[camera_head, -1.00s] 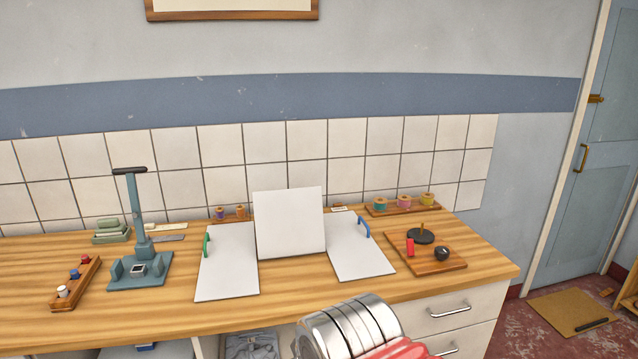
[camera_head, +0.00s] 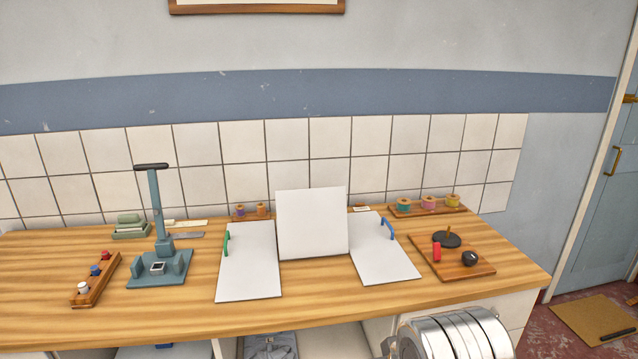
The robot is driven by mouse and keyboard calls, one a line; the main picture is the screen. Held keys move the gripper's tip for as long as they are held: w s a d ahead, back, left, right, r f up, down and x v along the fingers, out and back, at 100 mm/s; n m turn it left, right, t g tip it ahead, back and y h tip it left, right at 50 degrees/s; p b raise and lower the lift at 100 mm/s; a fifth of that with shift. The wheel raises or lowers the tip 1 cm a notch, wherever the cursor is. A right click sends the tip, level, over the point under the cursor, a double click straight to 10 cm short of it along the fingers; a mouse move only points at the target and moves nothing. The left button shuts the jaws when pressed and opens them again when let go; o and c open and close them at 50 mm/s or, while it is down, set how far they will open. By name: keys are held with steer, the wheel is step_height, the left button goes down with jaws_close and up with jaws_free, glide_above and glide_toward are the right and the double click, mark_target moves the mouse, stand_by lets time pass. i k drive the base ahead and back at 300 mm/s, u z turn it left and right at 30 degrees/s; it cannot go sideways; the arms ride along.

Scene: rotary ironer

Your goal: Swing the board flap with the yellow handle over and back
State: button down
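Three white board panels are on the wooden counter. The left flap (camera_head: 249,268) lies flat and has a green handle (camera_head: 227,243). The right flap (camera_head: 374,252) lies flat and has a blue handle (camera_head: 387,230). The middle panel (camera_head: 312,224) stands tilted up between them. I see no yellow handle; the back of the middle panel is hidden. My gripper is not in view; only a rounded metal part of my arm shows at the bottom right.
A blue-grey press (camera_head: 159,256) with a tall lever and a rack of small pegs (camera_head: 95,279) stand to the left. A wooden board (camera_head: 451,260) with black and red parts lies to the right. Thread spools (camera_head: 428,205) stand at the back. The counter's front strip is clear.

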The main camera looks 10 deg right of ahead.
mark_target(311, 222)
steer(key=u, duration=0.05)
steer(key=i, duration=1)
steer(key=z, duration=0.05)
